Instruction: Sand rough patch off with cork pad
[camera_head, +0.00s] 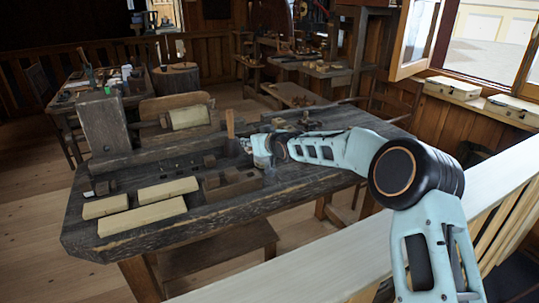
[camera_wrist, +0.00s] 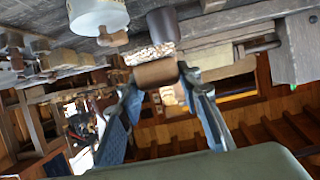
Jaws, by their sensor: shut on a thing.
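My gripper (camera_wrist: 157,78) is shut on a brown block that looks like the cork pad (camera_wrist: 156,72), held across its fingertips in the wrist view. Just beyond the pad is a speckled, rough-looking pale brown surface (camera_wrist: 148,54), perhaps the rough patch. It lies very near the pad; I cannot tell whether they touch. A dark rounded piece (camera_wrist: 163,24) stands beyond it. In the head view my gripper (camera_head: 260,160) is low over the middle of the dark workbench (camera_head: 225,203), and the pad cannot be made out there.
Pale wood blocks (camera_head: 142,218) lie at the bench's front left. A dark upright block (camera_head: 104,124) and a pale wooden piece (camera_head: 188,117) stand behind. A brown upright post (camera_head: 229,123) is close to my gripper. A pale rail (camera_head: 320,250) runs along the front right.

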